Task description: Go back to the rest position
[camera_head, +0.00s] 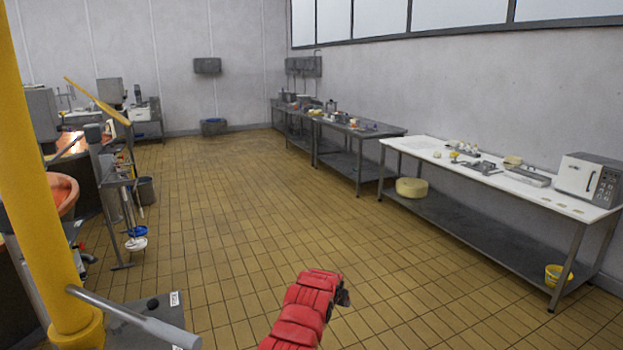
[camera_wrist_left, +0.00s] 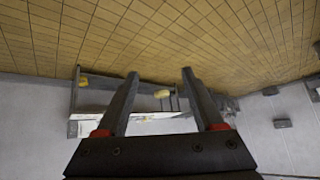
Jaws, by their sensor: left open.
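My left gripper (camera_wrist_left: 160,74) shows in the left wrist view with its two dark fingers spread apart and nothing between them. The view is upside down, with the tiled floor at the top. The fingers point out over the room, and a white-topped table (camera_wrist_left: 150,128) lies beyond them, well apart. In the head view a red arm link of mine (camera_head: 304,310) rises from the bottom edge over the floor. Its dark end shows, but no fingers can be made out there. My right gripper cannot be seen.
The white-topped table (camera_head: 427,147) stands along the right wall, with a grey oven (camera_head: 590,180) on top and a yellow bucket (camera_head: 558,275) on its lower shelf. A yellow pillar (camera_head: 40,180) and copper vat (camera_head: 62,195) stand at left. The tiled floor (camera_head: 240,200) between is clear.

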